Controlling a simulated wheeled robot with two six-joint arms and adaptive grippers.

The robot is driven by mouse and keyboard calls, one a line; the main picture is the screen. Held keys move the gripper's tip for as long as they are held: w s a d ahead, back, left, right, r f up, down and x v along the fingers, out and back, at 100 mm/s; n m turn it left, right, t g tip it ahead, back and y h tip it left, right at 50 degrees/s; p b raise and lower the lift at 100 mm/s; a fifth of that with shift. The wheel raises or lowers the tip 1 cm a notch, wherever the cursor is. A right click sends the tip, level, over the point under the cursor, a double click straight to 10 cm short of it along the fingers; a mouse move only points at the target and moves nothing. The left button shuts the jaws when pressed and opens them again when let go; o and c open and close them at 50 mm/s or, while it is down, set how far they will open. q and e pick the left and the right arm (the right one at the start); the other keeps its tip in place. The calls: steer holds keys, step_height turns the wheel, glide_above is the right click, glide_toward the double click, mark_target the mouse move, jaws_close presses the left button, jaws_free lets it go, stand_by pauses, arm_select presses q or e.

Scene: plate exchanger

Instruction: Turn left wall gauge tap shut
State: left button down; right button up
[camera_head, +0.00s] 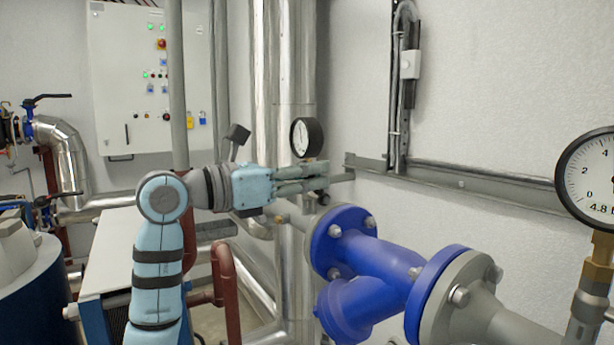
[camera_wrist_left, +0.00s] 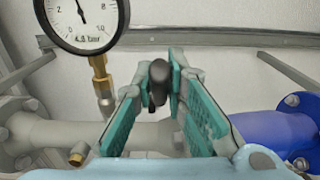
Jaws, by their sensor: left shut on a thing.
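The wall gauge (camera_head: 306,137) has a white dial and black rim and stands just behind my left gripper (camera_head: 322,178). In the left wrist view the gauge (camera_wrist_left: 82,20) is at the top left, on a brass stem (camera_wrist_left: 101,80). My left gripper (camera_wrist_left: 163,88) is shut on the black tap handle (camera_wrist_left: 157,82), which sits between the teal finger pads. The handle points roughly up and toward the camera there. Its tap body is mostly hidden behind the fingers. My right gripper is in neither view.
A blue flanged valve (camera_head: 365,260) stands close to the right of my left gripper. Another gauge (camera_head: 588,178) is near at the right edge. A grey wall rail (camera_head: 470,180) runs behind. A control cabinet (camera_head: 135,80) is at the back left.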

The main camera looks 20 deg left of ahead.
arm_select(q)
steer(key=shift+s+a+f+t+h+b, duration=0.4)
steer(key=shift+t+h+b, duration=0.45)
steer(key=shift+b, duration=0.85)
steer(key=shift+s+a+f+t+h+b, duration=0.15)
steer(key=shift+f+t+h+b, duration=0.65)
steer(key=shift+b, duration=0.95)
steer(key=shift+s+a+f+t+h+b, duration=0.25)
steer(key=shift+t+h+b, duration=0.6)
steer(key=shift+b, duration=0.85)
steer(key=c, duration=1.6)
jaws_free()
steer(key=v, duration=0.7)
steer(key=shift+s, duration=0.3)
